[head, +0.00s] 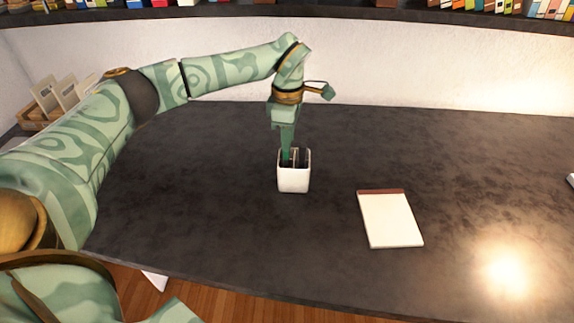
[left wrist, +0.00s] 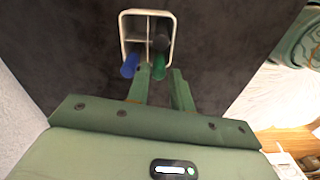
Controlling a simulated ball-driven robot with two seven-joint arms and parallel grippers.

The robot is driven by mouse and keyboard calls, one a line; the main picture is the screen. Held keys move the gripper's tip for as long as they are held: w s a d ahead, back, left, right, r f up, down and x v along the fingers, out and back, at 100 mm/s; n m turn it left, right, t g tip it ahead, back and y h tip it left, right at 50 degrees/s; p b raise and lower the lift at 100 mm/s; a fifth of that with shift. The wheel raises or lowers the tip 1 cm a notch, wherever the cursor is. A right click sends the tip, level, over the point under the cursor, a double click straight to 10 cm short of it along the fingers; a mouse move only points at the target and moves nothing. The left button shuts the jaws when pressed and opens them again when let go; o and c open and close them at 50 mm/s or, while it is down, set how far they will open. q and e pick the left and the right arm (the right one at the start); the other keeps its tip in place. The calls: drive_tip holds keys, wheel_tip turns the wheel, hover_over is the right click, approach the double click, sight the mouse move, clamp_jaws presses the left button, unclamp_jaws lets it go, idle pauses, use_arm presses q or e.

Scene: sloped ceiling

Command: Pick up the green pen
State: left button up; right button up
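A white pen holder (head: 294,181) stands upright on the dark table. In the left wrist view the holder (left wrist: 124,35) is seen from above, divided into compartments. The green pen (left wrist: 159,66) stands in it, in the compartment nearest the gripper on the right. A blue pen (left wrist: 130,66) is in the compartment to its left, and a dark pen (left wrist: 160,40) is behind the green one. My left gripper (head: 287,153) points down at the holder; its fingers (left wrist: 161,74) are apart, with the green pen's end between their tips, not visibly gripped.
A white notepad (head: 391,219) with a brown top strip lies on the dark table (head: 200,200) right of the holder. A pale wall (head: 420,65) runs behind, with a shelf of books above. The table around the holder is clear.

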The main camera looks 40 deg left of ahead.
sight(286, 158)
use_arm(q)
drive_tip(key=f, duration=0.3)
drive_tip(key=f+b, duration=0.1)
drive_tip(key=shift+a+f, duration=0.15)
drive_tip(key=shift+a, duration=0.1)
clamp_jaws()
drive_tip(key=shift+r, duration=0.25)
wheel_tip(286, 158, up, 10)
drive_tip(key=p, duration=0.3)
drive_tip(key=shift+f, duration=0.1)
